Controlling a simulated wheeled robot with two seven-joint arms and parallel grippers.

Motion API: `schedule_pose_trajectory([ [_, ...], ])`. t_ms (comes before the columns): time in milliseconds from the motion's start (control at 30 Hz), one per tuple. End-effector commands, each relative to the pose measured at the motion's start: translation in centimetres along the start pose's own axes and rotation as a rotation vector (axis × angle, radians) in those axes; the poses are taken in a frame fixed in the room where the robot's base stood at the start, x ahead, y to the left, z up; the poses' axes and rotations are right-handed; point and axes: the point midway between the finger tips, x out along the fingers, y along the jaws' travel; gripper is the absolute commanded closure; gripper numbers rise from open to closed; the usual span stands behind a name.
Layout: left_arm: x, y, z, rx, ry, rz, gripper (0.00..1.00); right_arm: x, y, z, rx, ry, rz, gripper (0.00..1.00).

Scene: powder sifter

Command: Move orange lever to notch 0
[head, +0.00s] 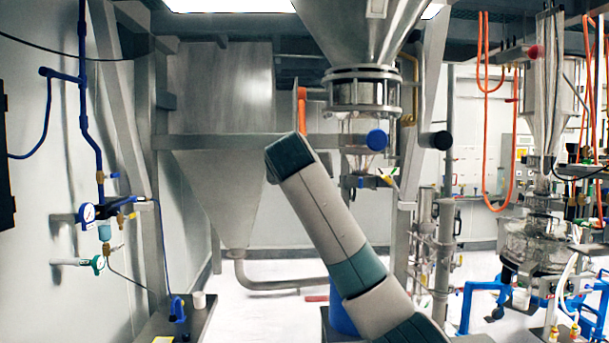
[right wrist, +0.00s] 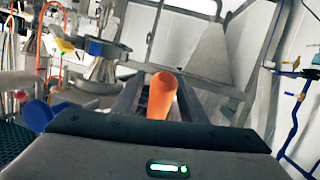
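The orange lever (head: 301,108) stands upright just beyond the end of my raised right arm in the head view. It also shows in the right wrist view (right wrist: 161,97), between the two dark fingers of my right gripper (right wrist: 160,88). The fingers stand apart on either side of the lever, and firm contact is not visible. In the head view the arm hides my right gripper and the lever's lower part. No notch marks can be read. My left gripper is in neither view.
A steel hopper (head: 365,28) hangs above, over a horizontal beam (head: 235,142). A blue round knob (head: 377,140) and a black one (head: 441,140) lie right of the lever. Blue pipes and gauges (head: 87,213) line the left wall.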

Motion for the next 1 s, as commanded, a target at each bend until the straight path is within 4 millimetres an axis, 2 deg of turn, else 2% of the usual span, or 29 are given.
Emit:
schedule_pose_trajectory([
  [167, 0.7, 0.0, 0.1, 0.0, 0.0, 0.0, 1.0, -0.7, -0.1, 0.1, 0.001, 0.001, -0.001, 0.61],
  [367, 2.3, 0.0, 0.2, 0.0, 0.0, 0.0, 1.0, -2.9, -0.2, 0.4, 0.001, 0.003, -0.002, 0.61],
  [800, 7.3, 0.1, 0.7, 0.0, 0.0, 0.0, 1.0, -11.5, -0.1, 0.4, 0.002, 0.005, -0.003, 0.61],
  [1000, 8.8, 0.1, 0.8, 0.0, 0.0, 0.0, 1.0, -15.0, -0.1, 0.3, 0.001, 0.004, -0.001, 0.61],
])
